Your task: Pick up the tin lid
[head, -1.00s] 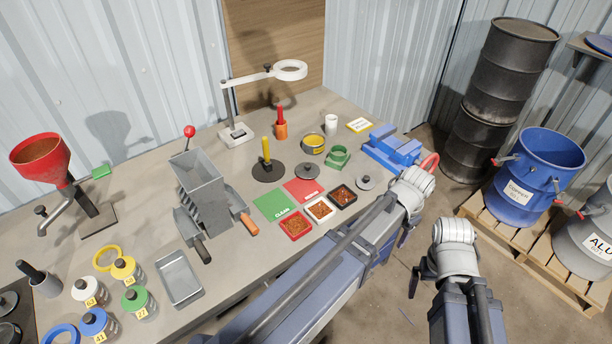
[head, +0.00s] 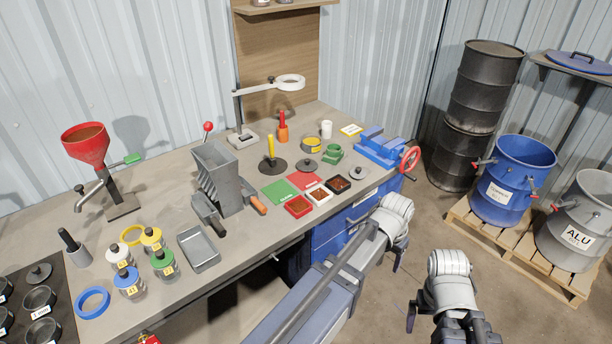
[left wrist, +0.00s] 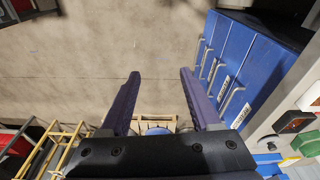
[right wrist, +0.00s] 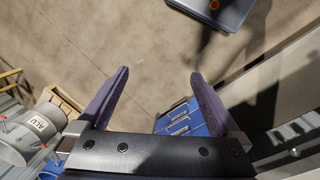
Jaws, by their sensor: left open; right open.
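Knobbed lids lie on the workbench in the head view: a silver-grey lid (head: 358,173) near the front edge by the blue vise, a darker grey lid (head: 306,166) behind the red mat, and another dark lid (head: 39,273) at the far left. I cannot tell which one is the tin lid. My left gripper (left wrist: 159,73) is open and empty, off the bench's front edge above the floor; in the head view its arm comes past the drawers. My right gripper (right wrist: 160,72) is open and empty over the floor, further right. Neither touches a lid.
The blue vise (head: 385,146) with its red wheel stands at the bench's right end. Small trays (head: 299,206), a green pot (head: 332,154) and a yellow-topped tin (head: 311,145) crowd the lids. Blue drawers (head: 331,232) sit below. Blue (head: 511,180) and grey drums stand on a pallet at right.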

